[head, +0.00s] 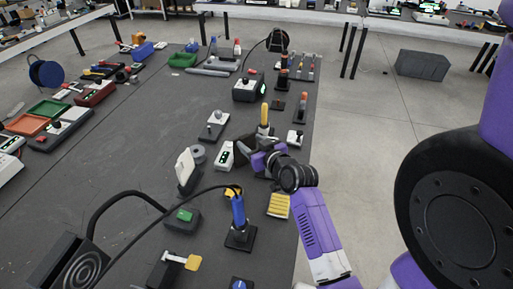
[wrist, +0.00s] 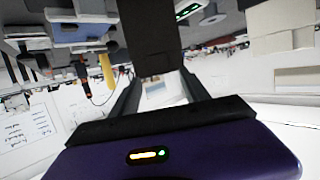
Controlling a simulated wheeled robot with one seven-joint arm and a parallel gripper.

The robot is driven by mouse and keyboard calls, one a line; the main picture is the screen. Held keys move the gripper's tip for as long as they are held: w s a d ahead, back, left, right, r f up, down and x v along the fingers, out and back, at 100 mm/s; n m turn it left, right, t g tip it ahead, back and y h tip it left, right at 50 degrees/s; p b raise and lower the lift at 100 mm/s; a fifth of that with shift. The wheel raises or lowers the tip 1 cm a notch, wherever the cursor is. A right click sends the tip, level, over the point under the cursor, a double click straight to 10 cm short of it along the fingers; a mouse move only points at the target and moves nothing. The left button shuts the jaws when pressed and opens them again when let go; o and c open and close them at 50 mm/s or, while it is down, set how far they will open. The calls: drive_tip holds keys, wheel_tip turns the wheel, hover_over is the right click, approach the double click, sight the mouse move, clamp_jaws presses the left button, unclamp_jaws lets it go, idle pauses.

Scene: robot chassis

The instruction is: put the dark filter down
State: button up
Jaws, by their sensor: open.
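My gripper (head: 262,152) is low over the right part of the dark table in the head view, its fingers pointing left. In the wrist view my gripper (wrist: 160,90) is open, with one black finger on each side of a gap. A flat dark panel, which looks like the dark filter (wrist: 149,38), stands just past the fingertips at the top middle. I cannot tell whether it touches them. In the head view the filter cannot be told apart from the dark fingers.
A yellow-handled tool (head: 265,113) stands just behind my gripper. A white device with a green display (head: 225,155) is close on its left. A yellow ribbed block (head: 278,206) and a blue-handled tool in a stand (head: 239,215) are nearer. Bare tabletop (head: 120,150) lies further left.

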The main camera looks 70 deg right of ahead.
drive_tip(key=v, duration=0.3)
drive_tip(key=shift+s+a+r, duration=0.1)
drive_tip(key=shift+s+a, duration=0.05)
drive_tip(key=shift+s, duration=0.05)
idle(0.5)
